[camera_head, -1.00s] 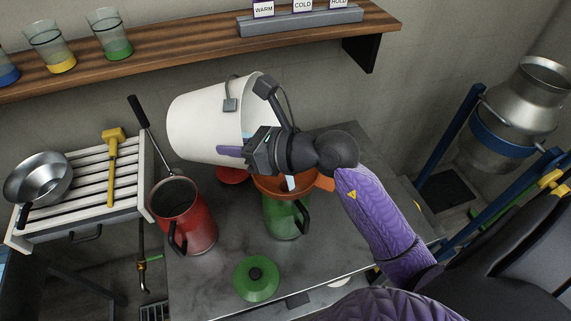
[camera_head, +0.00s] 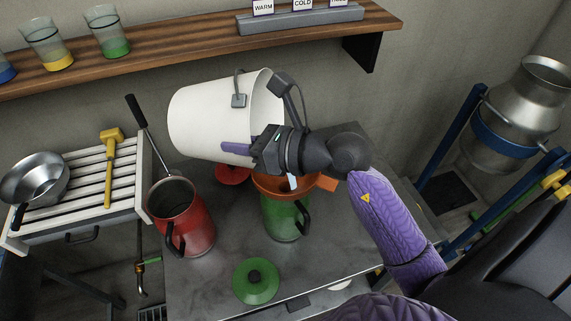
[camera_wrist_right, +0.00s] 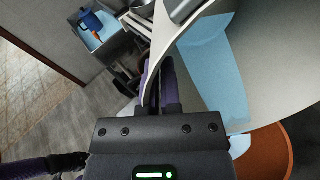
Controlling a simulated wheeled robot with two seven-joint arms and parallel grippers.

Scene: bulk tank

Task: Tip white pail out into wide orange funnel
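The white pail (camera_head: 205,118) is tipped on its side, its mouth facing right above the wide orange funnel (camera_head: 272,189). The funnel sits in the top of a green jug (camera_head: 279,222). My right gripper (camera_head: 236,149) is shut on the pail's rim; its fingers also show at the pail wall in the right wrist view (camera_wrist_right: 160,82). Light blue liquid (camera_wrist_right: 215,75) lies inside the pail and runs over the lip toward the orange funnel (camera_wrist_right: 268,155). The wrist hides part of the funnel in the head view. A dark end of my left arm shows small in the right wrist view.
A red jug (camera_head: 180,222) stands left of the green jug, and a green lid (camera_head: 256,281) lies in front. A slatted rack (camera_head: 78,190) holds a steel pan (camera_head: 35,180) and a yellow-headed tool. A shelf (camera_head: 180,35) runs behind. A metal can (camera_head: 518,105) stands right.

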